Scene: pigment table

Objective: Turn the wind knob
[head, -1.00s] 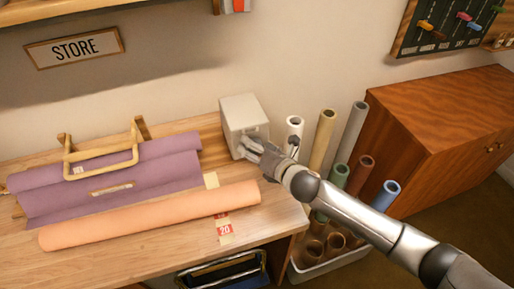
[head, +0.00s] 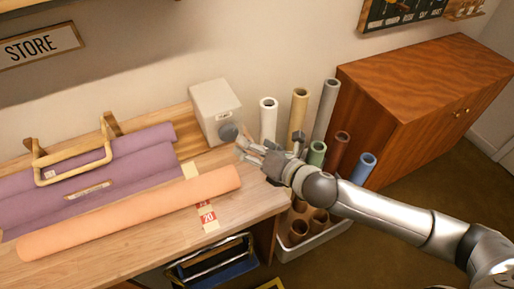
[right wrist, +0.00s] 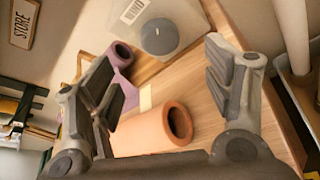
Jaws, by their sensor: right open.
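The wind knob (head: 228,131) is a round grey knob on the front of a small white box (head: 212,104) at the back right corner of the wooden table. In the right wrist view the knob (right wrist: 159,36) faces the camera, with a label beside it on the box. My right gripper (head: 245,149) is open and empty, just right of and below the knob, apart from it. In the right wrist view its two fingers (right wrist: 165,85) are spread wide, with the knob beyond and between them. My left gripper is not in view.
An orange roll (head: 130,215) and purple rolls (head: 100,180) with a wooden handle frame lie on the table (head: 265,201). Several upright tubes (head: 299,115) stand in a bin right of the table. A wooden cabinet (head: 410,105) is further right. A STORE sign (head: 40,45) hangs on the wall.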

